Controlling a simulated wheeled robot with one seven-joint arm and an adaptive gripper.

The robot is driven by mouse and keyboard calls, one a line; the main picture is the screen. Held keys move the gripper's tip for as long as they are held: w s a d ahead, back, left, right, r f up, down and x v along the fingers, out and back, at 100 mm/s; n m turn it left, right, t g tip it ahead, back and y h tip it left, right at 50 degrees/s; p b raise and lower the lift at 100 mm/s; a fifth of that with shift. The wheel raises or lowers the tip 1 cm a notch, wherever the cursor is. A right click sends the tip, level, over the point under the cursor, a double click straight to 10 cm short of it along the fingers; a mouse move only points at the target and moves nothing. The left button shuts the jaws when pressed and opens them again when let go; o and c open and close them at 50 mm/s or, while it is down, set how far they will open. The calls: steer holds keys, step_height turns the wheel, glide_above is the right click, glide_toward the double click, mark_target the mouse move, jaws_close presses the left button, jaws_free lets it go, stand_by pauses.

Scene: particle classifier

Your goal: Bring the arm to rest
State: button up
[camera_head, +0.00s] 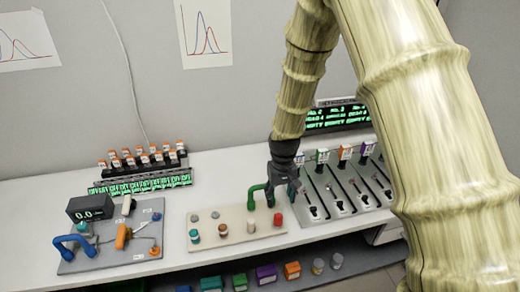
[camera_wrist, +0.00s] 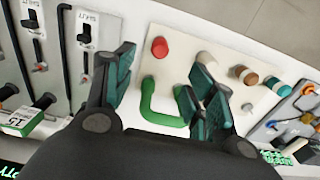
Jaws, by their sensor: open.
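My arm (camera_head: 303,70) reaches down from the upper right in the head view. My gripper (camera_head: 276,196) is at its end, over the right part of a beige board (camera_head: 205,238). In the wrist view my gripper (camera_wrist: 157,88) has its two dark green-padded fingers spread apart. A green bent handle (camera_wrist: 152,108) on the board shows between the fingers, and it also shows in the head view (camera_head: 252,194). Nothing is held between the fingertips. I cannot tell how far the fingers are above the handle.
Left of the board is a grey panel (camera_head: 105,255) with a blue handle (camera_head: 72,243) and a display (camera_head: 90,207). A slider panel (camera_head: 322,205) stands close on the right. Racks of orange-capped vials (camera_head: 145,160) stand behind. Jars (camera_head: 266,273) sit on a lower shelf.

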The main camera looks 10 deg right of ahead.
steer(key=s+d+f+b, duration=0.1)
steer(key=s+f+b, duration=0.1)
steer(key=s+f, duration=0.6)
steer(key=s+d+f+b, duration=0.1)
steer(key=s+f+b, duration=0.1)
steer(key=s+f, duration=0.65)
steer(key=s+f+b, duration=0.1)
steer(key=s+f, duration=0.6)
steer(key=s, duration=0.3)
steer(key=s+d+f+b, duration=0.1)
steer(key=s+f+b, duration=0.1)
steer(key=s+f, duration=0.4)
steer(key=s, duration=0.3)
steer(key=shift+s+d+f+m+b, duration=0.2)
steer(key=shift+s+f+m+b, duration=0.1)
steer(key=shift+s+f+m, duration=0.1)
